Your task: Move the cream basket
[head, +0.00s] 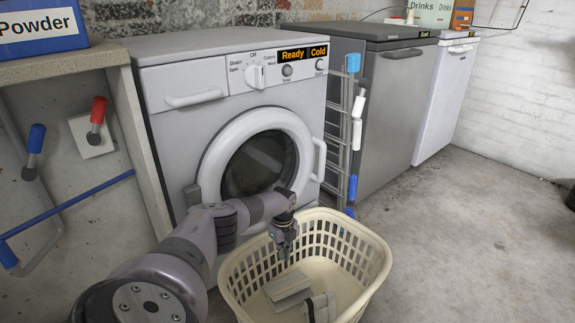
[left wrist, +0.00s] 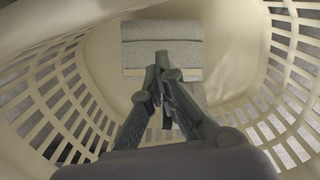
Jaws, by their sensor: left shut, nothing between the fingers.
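The cream basket (head: 345,240), with slatted walls, stands on the floor in front of the washing machine. Its front part is cut off by the bottom edge of the head view. Its slatted walls (left wrist: 285,60) also curve around both sides of the left wrist view. My left gripper (head: 285,252) reaches down over the basket's far left side, its fingers shut and empty; the shut fingers also show in the left wrist view (left wrist: 163,62). My right gripper is not in view.
The washing machine (head: 180,100) stands close behind the basket. A grey rack (head: 336,130) leans beside a dark grey chest freezer (head: 395,110). A second grey item (head: 321,308) lies in the basket. Concrete floor (head: 460,240) is clear to the right.

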